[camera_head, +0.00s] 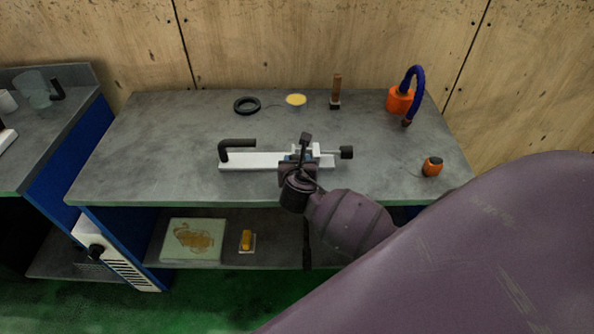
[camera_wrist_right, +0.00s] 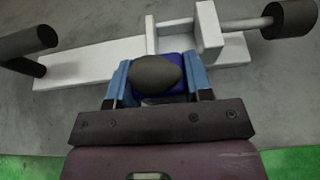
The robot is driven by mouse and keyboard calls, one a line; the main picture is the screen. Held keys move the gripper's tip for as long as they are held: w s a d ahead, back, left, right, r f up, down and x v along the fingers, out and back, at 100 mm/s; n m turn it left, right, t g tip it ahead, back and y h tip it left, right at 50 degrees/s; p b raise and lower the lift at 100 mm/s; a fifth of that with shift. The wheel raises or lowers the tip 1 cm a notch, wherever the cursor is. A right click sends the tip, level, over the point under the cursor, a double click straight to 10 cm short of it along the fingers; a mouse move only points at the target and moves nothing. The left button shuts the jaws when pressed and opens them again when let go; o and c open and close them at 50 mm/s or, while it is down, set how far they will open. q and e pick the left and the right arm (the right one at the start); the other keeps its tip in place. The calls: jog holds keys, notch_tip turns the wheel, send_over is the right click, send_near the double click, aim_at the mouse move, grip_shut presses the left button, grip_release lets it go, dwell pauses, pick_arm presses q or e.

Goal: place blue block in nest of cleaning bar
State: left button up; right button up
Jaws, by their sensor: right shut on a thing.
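The cleaning bar (camera_head: 250,162) is a long white bar lying on the grey bench, with a bent black handle at its left end and a black knob at its right. Its raised white blocks also show in the right wrist view (camera_wrist_right: 208,33). My right gripper (camera_head: 304,157) is over the bar's right half. In the wrist view my right gripper (camera_wrist_right: 158,78) is shut on the blue block (camera_wrist_right: 178,93), which has a dark rounded top. The block is beside the white uprights; whether it touches the bar or its nest is hidden. My left gripper is out of view.
On the bench (camera_head: 150,130) stand a black ring (camera_head: 247,105), a yellow disc (camera_head: 296,99), a brown-handled tool (camera_head: 336,90), an orange bottle with blue hose (camera_head: 399,101) and a small orange item (camera_head: 432,167).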

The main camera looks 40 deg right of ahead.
jog(key=shift+f, duration=1.45)
jog(key=shift+f, duration=0.15)
jog(key=o, duration=0.9)
